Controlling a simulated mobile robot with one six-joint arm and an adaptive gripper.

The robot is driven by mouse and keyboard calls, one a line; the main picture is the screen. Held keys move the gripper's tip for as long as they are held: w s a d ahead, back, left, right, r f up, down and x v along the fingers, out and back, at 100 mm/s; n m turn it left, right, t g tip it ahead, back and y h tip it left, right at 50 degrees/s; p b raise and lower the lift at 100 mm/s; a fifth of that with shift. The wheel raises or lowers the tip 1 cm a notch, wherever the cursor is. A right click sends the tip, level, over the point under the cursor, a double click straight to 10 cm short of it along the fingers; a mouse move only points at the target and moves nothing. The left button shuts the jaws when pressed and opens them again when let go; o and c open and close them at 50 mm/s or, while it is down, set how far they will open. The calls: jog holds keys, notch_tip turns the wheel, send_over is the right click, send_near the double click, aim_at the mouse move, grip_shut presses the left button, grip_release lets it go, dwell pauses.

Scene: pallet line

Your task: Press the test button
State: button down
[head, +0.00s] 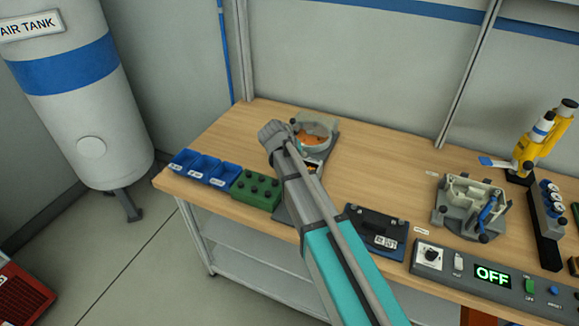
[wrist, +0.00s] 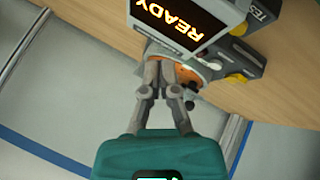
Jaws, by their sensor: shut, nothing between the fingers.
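In the wrist view, a grey tester with a lit READY display (wrist: 178,22) stands on the wooden bench. A yellow button (wrist: 237,78) shows on a dark block at its right side. A label (wrist: 262,12) beginning "TE" is partly cut off, so I cannot tell which button it marks. An orange round part (wrist: 187,74) lies beyond my fingertips; it also shows in the head view (head: 313,130). My gripper (wrist: 160,70) is shut and empty, near the tester's lower edge. I cannot tell whether it touches. In the head view my arm hides much of the tester.
Blue bins (head: 203,168) and a green block (head: 256,188) stand left of my arm. A black case (head: 376,231), a control panel (head: 432,257) reading OFF, and a grey fixture (head: 468,207) stand to the right. The bench behind them (head: 390,150) is clear.

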jog(key=shift+t, duration=0.6)
jog(key=w+a, duration=0.1)
jog(key=a+r, duration=0.1)
jog(key=a, duration=0.1)
jog(key=w+a+r, duration=0.1)
jog(key=shift+w+a, duration=0.3)
jog(key=shift+a, duration=0.1)
jog(key=shift+f, duration=0.2)
notch_tip(320, 180, down, 8)
jog(key=b, duration=0.8)
jog(key=shift+f, duration=0.2)
jog(key=shift+f+b, duration=0.9)
jog(key=shift+b, duration=0.2)
dwell(1.5)
jog(key=shift+r, duration=0.2)
jog(key=shift+r+p, duration=0.7)
jog(key=shift+p, duration=0.2)
jog(key=shift+r+p, duration=2.5)
jog(key=shift+r, duration=0.05)
